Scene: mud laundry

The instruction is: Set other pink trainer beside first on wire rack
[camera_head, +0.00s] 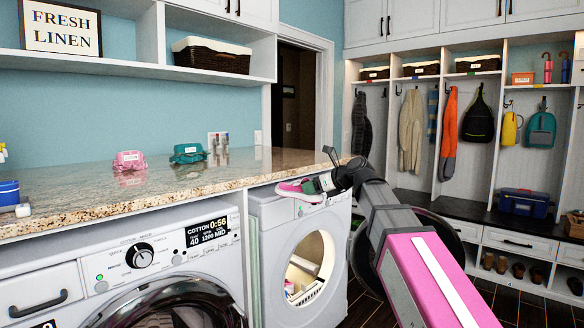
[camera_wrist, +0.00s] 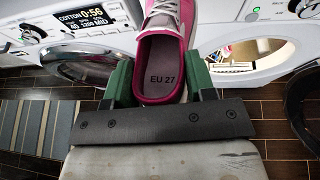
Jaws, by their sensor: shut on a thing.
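A pink trainer (camera_head: 297,190) with a white sole is held in front of the right-hand white machine's top panel. In the wrist view the trainer (camera_wrist: 160,60) points toe away, and its open heel end and grey insole marked "EU 27" face me. My gripper (camera_wrist: 162,78) is shut on the heel end, with a green finger on each side. In the head view my gripper (camera_head: 322,183) is at the trainer's right end. I cannot clearly make out a wire rack; a pale slatted thing (camera_head: 308,292) shows inside the right-hand machine's lit round opening.
The granite counter (camera_head: 200,185) runs above the machines, with pink (camera_head: 129,161) and teal (camera_head: 187,153) bundles on it. The left washer (camera_head: 150,265) has a dark round door. Cubbies with hanging coats and a bench (camera_head: 430,200) stand at right. Dark floor lies between.

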